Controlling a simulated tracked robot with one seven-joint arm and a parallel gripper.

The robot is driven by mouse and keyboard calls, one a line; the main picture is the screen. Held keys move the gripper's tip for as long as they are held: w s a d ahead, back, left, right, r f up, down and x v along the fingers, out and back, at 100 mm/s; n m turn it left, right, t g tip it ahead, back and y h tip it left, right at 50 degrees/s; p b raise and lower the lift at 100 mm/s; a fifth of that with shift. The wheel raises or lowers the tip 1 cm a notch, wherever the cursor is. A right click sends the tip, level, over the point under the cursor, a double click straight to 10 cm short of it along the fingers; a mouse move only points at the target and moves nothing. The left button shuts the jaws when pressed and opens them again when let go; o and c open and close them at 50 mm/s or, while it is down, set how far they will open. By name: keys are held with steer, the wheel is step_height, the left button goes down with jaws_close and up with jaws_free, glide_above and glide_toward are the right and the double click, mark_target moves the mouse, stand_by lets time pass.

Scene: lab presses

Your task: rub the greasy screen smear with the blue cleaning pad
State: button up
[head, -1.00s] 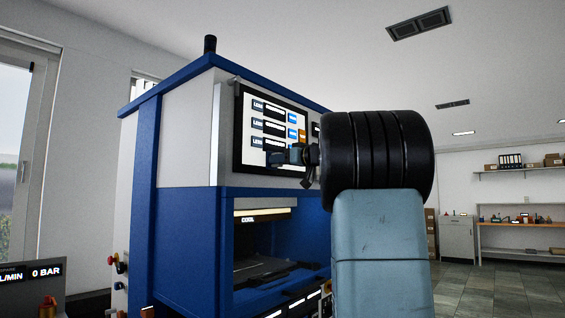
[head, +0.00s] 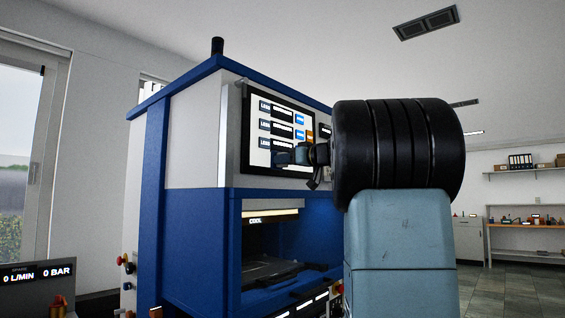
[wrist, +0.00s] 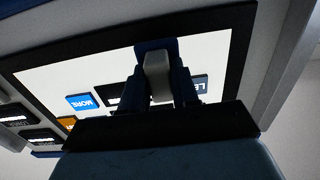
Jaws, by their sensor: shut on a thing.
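The lit screen (head: 280,106) is on the upper front of a blue and grey press, and it fills much of the wrist view (wrist: 95,75), upside down. My gripper (head: 284,157) is in front of the screen's lower part. In the wrist view my gripper (wrist: 160,84) is shut on the blue cleaning pad (wrist: 155,45), with a grey block between the fingers. The pad's dark blue edge lies over the screen; I cannot tell whether it touches the glass. I cannot make out the greasy smear in either view; gripper and pad cover part of the screen.
The blue press (head: 152,200) has an open bay below the screen with a dark plate (head: 270,268) inside. A dark screen frame (wrist: 60,43) borders the display. My dark wrist and arm hide the press's right side. Shelves (head: 527,171) and a bench stand far right.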

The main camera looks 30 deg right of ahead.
steer(key=shift+v, duration=2.15)
steer(key=shift+s, duration=0.1)
steer(key=shift+v, duration=1.45)
